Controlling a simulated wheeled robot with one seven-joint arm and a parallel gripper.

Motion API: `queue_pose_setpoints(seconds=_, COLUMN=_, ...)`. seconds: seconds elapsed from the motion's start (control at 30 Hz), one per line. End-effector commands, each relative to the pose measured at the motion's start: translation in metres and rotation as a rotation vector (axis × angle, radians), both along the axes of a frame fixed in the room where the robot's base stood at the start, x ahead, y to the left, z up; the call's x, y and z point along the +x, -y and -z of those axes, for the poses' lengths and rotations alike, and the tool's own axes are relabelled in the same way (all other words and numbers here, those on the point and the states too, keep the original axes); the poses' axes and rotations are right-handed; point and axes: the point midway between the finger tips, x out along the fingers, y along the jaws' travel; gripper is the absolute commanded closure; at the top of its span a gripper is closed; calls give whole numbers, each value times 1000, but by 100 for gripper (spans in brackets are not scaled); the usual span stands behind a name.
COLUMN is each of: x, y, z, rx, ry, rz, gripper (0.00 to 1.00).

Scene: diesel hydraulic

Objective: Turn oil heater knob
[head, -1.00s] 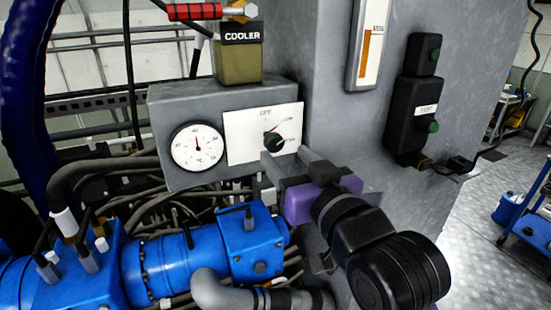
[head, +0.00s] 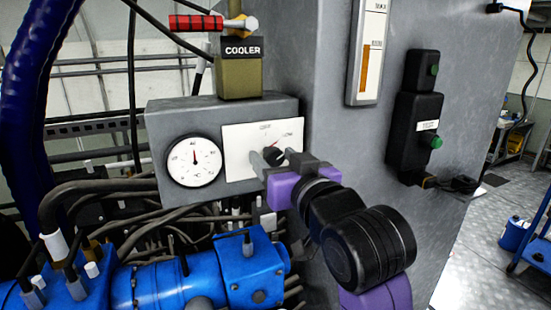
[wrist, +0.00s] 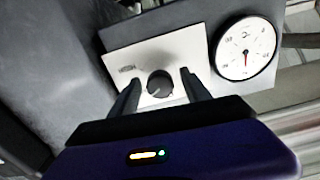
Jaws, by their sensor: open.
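The black round knob (head: 273,156) sits on a white plate (head: 240,163) on the front of a grey box. In the wrist view the knob (wrist: 160,84) lies between the two fingers of my gripper (wrist: 157,84), with a gap on each side. My gripper (head: 272,156) is open in the head view, its fingers reaching the plate around the knob. The fingers partly hide the knob and the plate's lower right in the head view. I cannot tell whether the fingertips touch the plate.
A round gauge (head: 194,162) is beside the plate. A cooler block (head: 240,75) with a red-handled valve (head: 195,22) stands above. A blue motor (head: 250,268) and hoses lie below. A grey cabinet wall with black switch boxes (head: 413,125) stands on the right.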

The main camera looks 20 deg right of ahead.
Motion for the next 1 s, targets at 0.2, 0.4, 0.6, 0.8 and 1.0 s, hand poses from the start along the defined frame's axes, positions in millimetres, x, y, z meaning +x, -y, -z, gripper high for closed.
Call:
queue_pose_setpoints(seconds=0.2, x=0, y=0, z=0, rx=0, ry=0, rz=0, gripper=56)
queue_pose_setpoints(seconds=0.4, x=0, y=0, z=0, rx=0, ry=0, rz=0, gripper=95)
queue_pose_setpoints(seconds=0.6, x=0, y=0, z=0, rx=-5, ry=0, rz=0, gripper=100)
queue_pose_setpoints(seconds=0.8, x=0, y=0, z=0, rx=-55, ry=-1, rz=0, gripper=100)
queue_pose_setpoints(seconds=1.0, x=0, y=1, z=-1, rx=-177, ry=0, rz=1, gripper=100)
